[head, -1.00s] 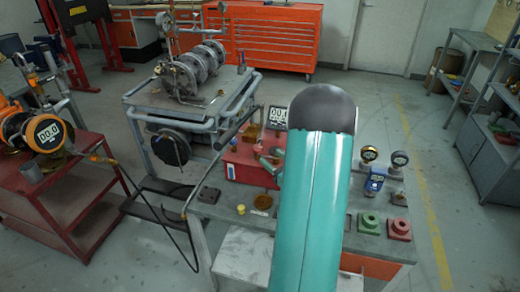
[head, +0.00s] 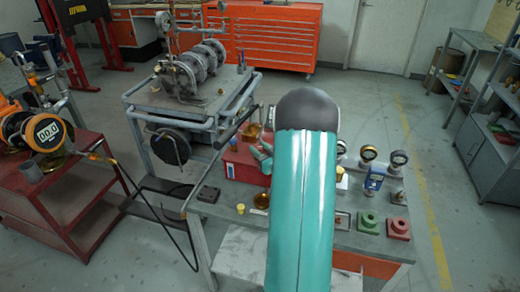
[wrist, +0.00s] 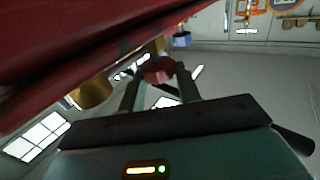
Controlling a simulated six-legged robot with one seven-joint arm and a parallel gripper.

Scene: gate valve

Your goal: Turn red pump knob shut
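The red knob (wrist: 157,70) is a short, pinkish-red cylinder in the wrist view, beside the large red body of the pump (wrist: 60,40). My gripper (wrist: 158,72) has its two fingers apart, one on each side of the knob. Gaps seem to show between knob and fingers, but contact is hard to judge. In the head view the red pump box (head: 240,164) stands on the bench, partly behind my teal arm. The knob and fingertips cannot be made out there.
In the wrist view a brass cylinder (wrist: 95,90) is left of my fingers and a blue knob (wrist: 182,40) lies beyond them. In the head view, gauges (head: 399,158) and green (head: 369,225) and red (head: 398,228) flanged parts stand on the bench's right side.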

